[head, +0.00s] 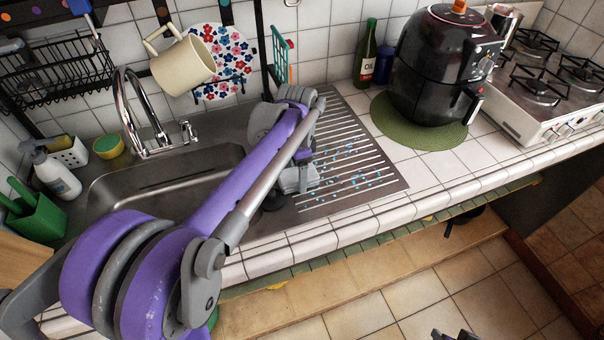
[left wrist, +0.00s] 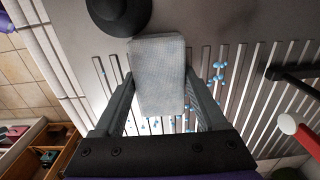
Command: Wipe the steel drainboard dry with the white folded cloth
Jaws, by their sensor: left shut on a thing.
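The steel drainboard (head: 385,178) is the ridged right part of the sink unit, and its ridges also fill much of the left wrist view (left wrist: 262,95). Several blue water drops (head: 350,173) lie on its ridges; they also show in the left wrist view (left wrist: 218,70). My left gripper (head: 304,178) is low over the drainboard's left part. In the left wrist view its fingers (left wrist: 160,95) are shut on the white folded cloth (left wrist: 157,70), which lies flat at or just above the ridges. My arm hides part of the board in the head view.
The sink basin (head: 130,190) and tap (head: 135,115) are left of the drainboard. A black air fryer (head: 435,65) on a green mat (head: 400,128) and an oil bottle (head: 366,55) stand to the right and behind. A dark round thing (left wrist: 118,14) is near the cloth.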

